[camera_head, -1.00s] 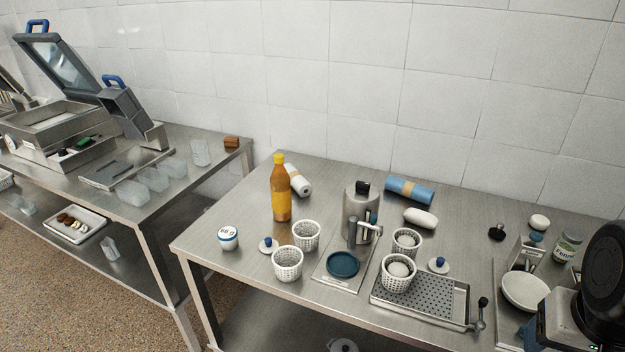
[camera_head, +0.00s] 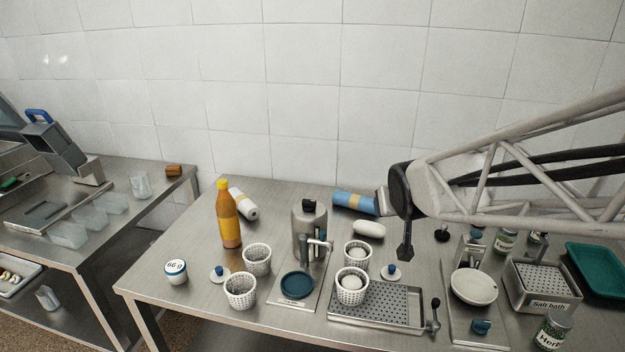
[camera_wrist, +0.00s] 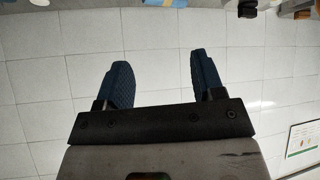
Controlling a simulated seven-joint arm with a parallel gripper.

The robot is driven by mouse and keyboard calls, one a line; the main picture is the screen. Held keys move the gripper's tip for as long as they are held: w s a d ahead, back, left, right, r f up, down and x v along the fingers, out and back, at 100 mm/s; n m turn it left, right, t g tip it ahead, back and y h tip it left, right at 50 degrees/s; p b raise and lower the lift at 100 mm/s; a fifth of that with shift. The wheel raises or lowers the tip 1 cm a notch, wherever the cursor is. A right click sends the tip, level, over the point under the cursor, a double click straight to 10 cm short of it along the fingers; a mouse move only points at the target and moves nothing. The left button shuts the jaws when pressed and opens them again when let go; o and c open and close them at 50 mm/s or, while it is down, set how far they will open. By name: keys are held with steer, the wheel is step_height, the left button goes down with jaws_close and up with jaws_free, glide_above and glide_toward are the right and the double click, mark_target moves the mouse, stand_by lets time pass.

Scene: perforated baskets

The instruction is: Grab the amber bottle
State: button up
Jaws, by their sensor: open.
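The amber bottle (camera_head: 228,218) with a yellow cap and yellow label stands upright at the left back of the steel table in the head view. My gripper (camera_wrist: 157,82) shows in the wrist view with its two dark blue fingers apart and nothing between them. The wrist view faces the white tiled wall, and the bottle is not in it. In the head view my arm reaches in from the right, its dark end above the table's right half, well right of the bottle. The fingers are hard to make out there.
A white roll (camera_head: 243,204) lies just right of the bottle. A blue roll (camera_head: 354,202) lies behind. The table left of the bottle is fairly clear.

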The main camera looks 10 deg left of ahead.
steer(key=w+a+f+n+y, duration=0.1)
steer(key=w+a+y, duration=0.1)
steer(key=a, duration=0.5)
steer(key=w+a+f+n+t+y, duration=0.1)
steer(key=w+a+y, duration=0.1)
steer(key=w+a, duration=0.2)
steer(key=w+a+f+n+t+y, duration=0.1)
steer(key=w+a, duration=0.3)
steer(key=a, duration=0.7)
steer(key=shift+f+n+y, duration=0.1)
steer(key=shift+n+y, duration=0.3)
steer(key=a+f+n+y, duration=0.2)
steer(key=a+f+y, duration=0.15)
steer(key=a, duration=0.75)
steer(key=n+g+y, duration=0.1)
steer(key=n+y, duration=0.1)
steer(key=y, duration=0.2)
glide_toward(225, 188)
steer(key=shift+h, duration=0.25)
steer(key=x, duration=0.5)
steer(key=shift+a+r, duration=0.15)
steer(key=shift+a, duration=0.1)
steer(key=shift+w, duration=0.1)
steer(key=shift+x, duration=1.25)
steer(key=shift+x, duration=2.6)
